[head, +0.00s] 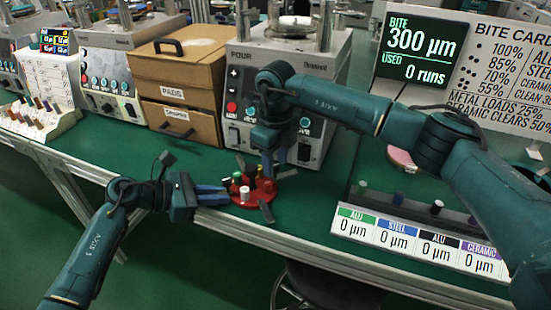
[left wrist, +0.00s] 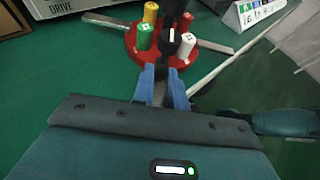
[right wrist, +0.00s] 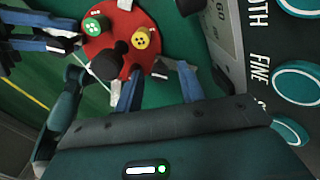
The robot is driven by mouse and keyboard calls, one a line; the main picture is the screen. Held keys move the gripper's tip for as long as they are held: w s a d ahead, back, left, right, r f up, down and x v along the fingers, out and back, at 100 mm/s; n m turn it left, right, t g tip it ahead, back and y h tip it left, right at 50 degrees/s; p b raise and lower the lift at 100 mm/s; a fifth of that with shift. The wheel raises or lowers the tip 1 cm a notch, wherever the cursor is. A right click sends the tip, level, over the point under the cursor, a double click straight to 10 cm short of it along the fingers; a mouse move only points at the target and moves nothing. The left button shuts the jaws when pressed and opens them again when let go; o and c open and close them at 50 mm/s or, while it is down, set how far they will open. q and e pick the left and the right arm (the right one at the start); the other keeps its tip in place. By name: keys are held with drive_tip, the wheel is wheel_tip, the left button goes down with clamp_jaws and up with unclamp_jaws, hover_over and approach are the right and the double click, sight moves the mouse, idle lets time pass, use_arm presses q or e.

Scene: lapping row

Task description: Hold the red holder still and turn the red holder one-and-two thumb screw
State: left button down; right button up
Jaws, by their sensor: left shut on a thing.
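The red holder (head: 266,190) stands near the bench's front edge, carrying green, yellow, white and black pieces. It shows in the left wrist view (left wrist: 131,42) and right wrist view (right wrist: 122,23). Grey tabs stick out around it. My left gripper (head: 226,193) reaches in from the left, low, with its blue fingers (left wrist: 164,72) close together at the holder's near edge. My right gripper (head: 275,165) points down at the holder's far side. Its fingers (right wrist: 157,78) are apart, with a pale tab (right wrist: 160,68) near the gap. I cannot make out which thumb screw is one-and-two.
A lapping machine (head: 310,75) and a wooden drawer box (head: 190,75) stand behind the holder. A labelled rack (head: 410,240) lies on the right with small pieces. A pink round thing (head: 402,158) lies beyond it. Green bench is clear left of the holder.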

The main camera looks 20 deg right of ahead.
clamp_jaws()
drive_tip(key=shift+r+n, duration=0.1)
drive_tip(key=shift+n, duration=0.2)
drive_tip(key=n, duration=0.3)
drive_tip(key=shift+n, duration=0.3)
drive_tip(key=n, duration=1.3)
drive_tip(key=shift+n, duration=0.3)
idle(0.4)
